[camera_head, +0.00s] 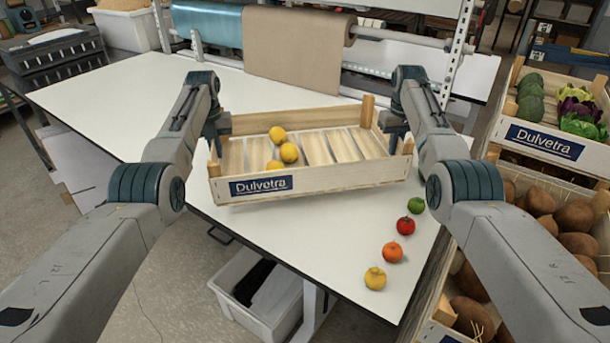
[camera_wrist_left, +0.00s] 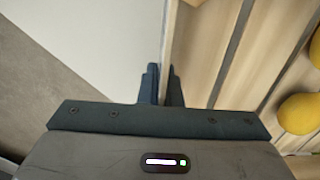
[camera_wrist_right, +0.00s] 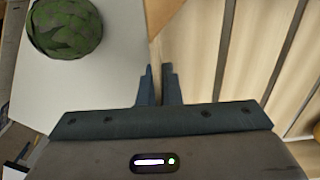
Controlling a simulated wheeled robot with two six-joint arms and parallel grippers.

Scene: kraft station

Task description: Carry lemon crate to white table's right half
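The lemon crate (camera_head: 335,183) is a pale wooden slatted box with a blue "Dulvetra" label, over the middle of the white table (camera_head: 120,95). Three yellow lemons (camera_head: 289,152) lie in its left part. My left gripper (camera_head: 215,137) is at its left end, with the end wall between the fingers (camera_wrist_left: 163,85). My right gripper (camera_head: 393,132) is at its right end, with that wall between the fingers (camera_wrist_right: 159,87). Both look shut on the crate. I cannot tell if its bottom touches the table.
A paper roll rack (camera_head: 300,50) stands behind. Produce crates (camera_head: 543,142) stand right. Table left is clear.

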